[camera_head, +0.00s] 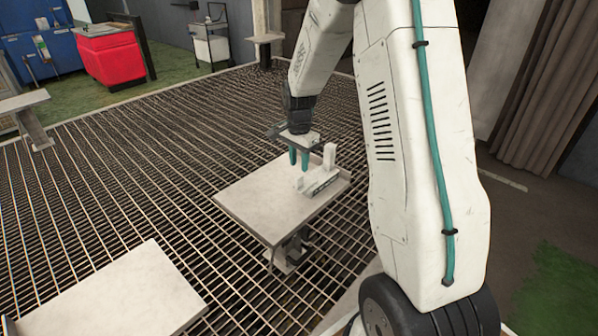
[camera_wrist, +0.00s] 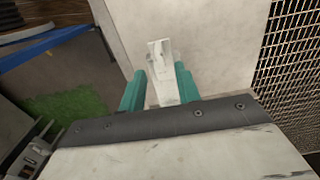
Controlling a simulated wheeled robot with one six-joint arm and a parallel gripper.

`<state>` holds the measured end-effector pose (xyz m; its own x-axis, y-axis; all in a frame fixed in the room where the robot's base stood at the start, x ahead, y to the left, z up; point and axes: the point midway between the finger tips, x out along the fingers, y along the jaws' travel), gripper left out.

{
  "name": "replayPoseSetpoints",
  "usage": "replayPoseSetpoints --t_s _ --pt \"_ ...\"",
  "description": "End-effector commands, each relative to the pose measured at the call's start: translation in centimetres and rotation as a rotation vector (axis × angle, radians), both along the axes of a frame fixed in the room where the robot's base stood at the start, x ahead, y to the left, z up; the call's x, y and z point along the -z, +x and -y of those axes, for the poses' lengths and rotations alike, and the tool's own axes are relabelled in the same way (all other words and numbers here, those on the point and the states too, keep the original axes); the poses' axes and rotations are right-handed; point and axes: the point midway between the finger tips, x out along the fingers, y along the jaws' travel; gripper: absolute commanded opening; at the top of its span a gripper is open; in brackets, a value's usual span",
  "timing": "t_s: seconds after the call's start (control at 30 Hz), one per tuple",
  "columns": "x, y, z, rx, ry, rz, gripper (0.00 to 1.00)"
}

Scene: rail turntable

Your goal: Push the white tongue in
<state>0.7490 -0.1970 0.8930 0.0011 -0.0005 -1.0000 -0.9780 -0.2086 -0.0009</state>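A small white fixture (camera_head: 317,183) sits near the right edge of a pale tabletop (camera_head: 262,205). It has a long low body and a taller upright white piece at its far end. I cannot tell which part is the tongue. My gripper (camera_head: 299,165) points down with two teal fingers just to the left of the upright piece, over the fixture's far left side. In the wrist view, a white part (camera_wrist: 161,70) shows between and beyond the fingers (camera_wrist: 160,68). The fingers stand apart; contact with the white part is not clear.
Another pale tabletop (camera_head: 115,295) stands at the front left. Metal grating (camera_head: 120,180) surrounds the tables. A red bin (camera_head: 110,58) and a small cart (camera_head: 210,42) stand at the back. The left part of the fixture's tabletop is bare.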

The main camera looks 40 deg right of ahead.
Motion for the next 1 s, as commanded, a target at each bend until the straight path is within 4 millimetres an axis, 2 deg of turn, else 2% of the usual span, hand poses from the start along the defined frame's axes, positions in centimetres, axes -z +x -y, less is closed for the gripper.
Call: replayPoseSetpoints --t_s 0.13,0.43,0.73,1.0 --pt "-1.3 0.0 0.0 0.0 -0.001 0.001 0.33" --pt "-1.4 0.0 0.0 0.0 0.0 -0.001 0.33" --pt "0.9 0.0 0.0 0.0 0.001 -0.003 0.33" --pt "5.3 -0.1 0.0 0.0 0.002 -0.005 0.33"
